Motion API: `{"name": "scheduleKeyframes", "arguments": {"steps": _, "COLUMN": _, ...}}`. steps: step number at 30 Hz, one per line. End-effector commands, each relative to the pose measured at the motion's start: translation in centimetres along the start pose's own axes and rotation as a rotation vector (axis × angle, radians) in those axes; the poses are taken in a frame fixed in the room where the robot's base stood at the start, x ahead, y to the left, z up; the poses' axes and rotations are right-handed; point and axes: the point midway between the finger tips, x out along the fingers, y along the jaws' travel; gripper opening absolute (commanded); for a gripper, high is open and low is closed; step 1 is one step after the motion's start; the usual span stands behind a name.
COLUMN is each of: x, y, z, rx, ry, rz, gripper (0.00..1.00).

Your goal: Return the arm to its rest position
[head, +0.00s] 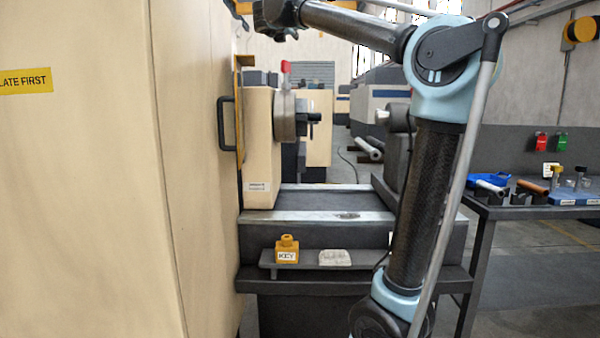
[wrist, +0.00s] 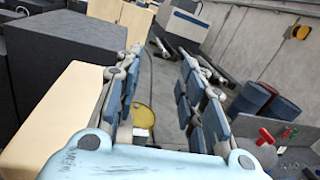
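My arm rises at the right of centre in the head view and bends left at its light-blue elbow (head: 440,65). My gripper (head: 275,18) is at the top, partly cut off by the frame edge, high above the lathe. In the wrist view my gripper (wrist: 160,60) has its two fingers spread apart with a clear gap between them. Nothing is held between the fingers. A yellow round thing (wrist: 143,115) shows beyond them, lower down.
A cream cabinet (head: 80,180) with a black handle fills the left. The lathe chuck (head: 284,115) stands behind it. A shelf (head: 308,268) holds a yellow KEY block (head: 287,249). A dark workbench (head: 520,211) stands at right.

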Motion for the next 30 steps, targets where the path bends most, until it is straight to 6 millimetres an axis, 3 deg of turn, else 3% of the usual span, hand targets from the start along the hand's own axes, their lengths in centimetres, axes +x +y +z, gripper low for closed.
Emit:
{"name": "scheduleKeyframes", "arguments": {"steps": 8, "x": -0.6, "y": 0.3, "z": -1.1, "rx": -0.222, "ry": -0.101, "rz": 0.123, "gripper": 0.37}}
{"name": "scheduleKeyframes", "arguments": {"steps": 14, "x": -1.8, "y": 0.4, "z": -4.1, "rx": -0.503, "ry": -0.205, "rz": 0.248, "gripper": 0.37}}
{"name": "scheduleKeyframes", "arguments": {"steps": 20, "x": -5.1, "y": 0.4, "z": -11.8, "rx": -0.938, "ry": -0.329, "rz": 0.427, "gripper": 0.37}}
{"name": "scheduleKeyframes", "arguments": {"steps": 30, "x": -12.8, "y": -2.1, "z": -30.7, "rx": -1.623, "ry": -0.441, "rz": 0.763, "gripper": 0.37}}
